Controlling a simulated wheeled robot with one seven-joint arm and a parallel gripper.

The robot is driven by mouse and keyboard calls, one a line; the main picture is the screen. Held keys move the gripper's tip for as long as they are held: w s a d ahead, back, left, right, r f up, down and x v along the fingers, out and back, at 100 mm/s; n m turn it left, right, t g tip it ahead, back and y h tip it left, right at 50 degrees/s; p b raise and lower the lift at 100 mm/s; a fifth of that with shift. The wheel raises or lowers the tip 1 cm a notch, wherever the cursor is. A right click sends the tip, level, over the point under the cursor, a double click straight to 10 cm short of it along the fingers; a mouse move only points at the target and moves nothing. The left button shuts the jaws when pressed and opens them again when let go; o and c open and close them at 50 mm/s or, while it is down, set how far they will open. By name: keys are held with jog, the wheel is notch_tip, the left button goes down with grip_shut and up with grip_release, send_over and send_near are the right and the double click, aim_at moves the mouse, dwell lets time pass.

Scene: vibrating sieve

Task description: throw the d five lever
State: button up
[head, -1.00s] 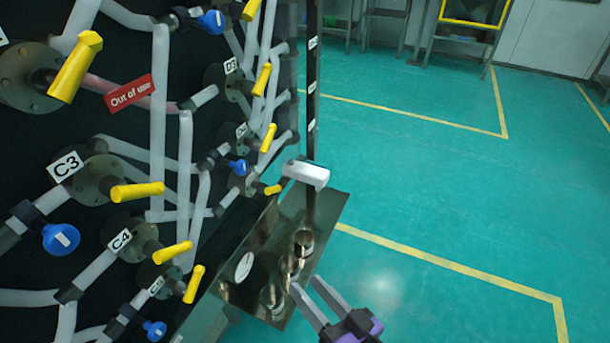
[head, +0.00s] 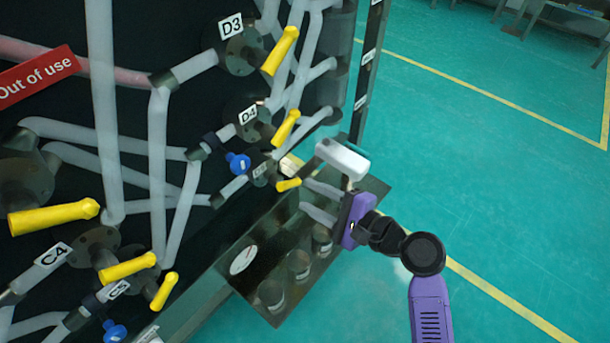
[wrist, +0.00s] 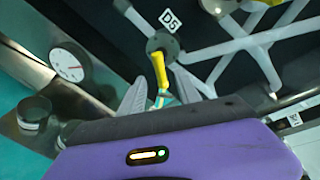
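The D5 lever (wrist: 159,68) is a short yellow handle on a dark round valve body, beside the white D5 label (wrist: 170,21). In the head view the same lever (head: 288,185) is at the lower right of the panel, angled down and slightly right. My gripper (head: 304,196) is just right of it, fingers pointing left towards the panel. In the wrist view my gripper (wrist: 160,80) is open, its grey fingers on either side of the lever's line. I cannot tell whether the lever's tip is between the fingers or beyond them; no contact is visible.
The D4 lever (head: 285,127) and D3 lever (head: 281,51) are above. A blue knob (head: 238,163) is left of D5. A white bar-like part (head: 342,158) is close above my gripper. A metal ledge (head: 230,275) with a gauge and dark knobs is below. Open floor lies right.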

aim_at(287, 186)
jog(key=shift+w+a+f, duration=0.15)
jog(key=shift+w+a, duration=0.15)
jog(key=shift+w, duration=0.05)
jog(key=x, duration=0.6)
jog(key=shift+w+a+f+b, duration=0.1)
jog(key=shift+w+a+b, duration=0.1)
jog(key=shift+a+b, duration=0.2)
jog(key=c, duration=0.7)
jog(key=shift+s+f, duration=0.1)
jog(key=shift+f, duration=0.05)
grip_shut()
